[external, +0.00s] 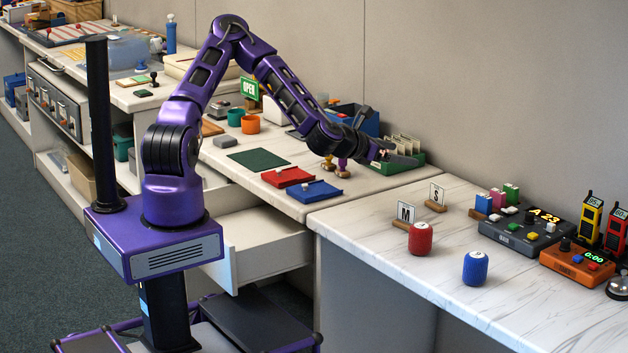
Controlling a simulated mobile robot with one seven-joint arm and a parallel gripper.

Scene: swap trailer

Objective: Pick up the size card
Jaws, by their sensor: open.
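Two white size cards stand upright in small wooden bases on the right-hand marble-patterned counter. The card marked M (406,213) is nearer the front, just behind a red canister. The card marked S (437,194) stands farther back and to the right. My gripper (386,152) is open at the end of the outstretched arm, up and left of both cards and apart from them. It hangs in front of a green tray (408,162) holding several pale cards. Part of that tray is hidden by my gripper.
A red canister (420,239) and a blue canister (475,268) stand near the cards. A grey button console (522,233) and an orange console (577,262) stand to the right. An open drawer (262,250) juts out below the left counter.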

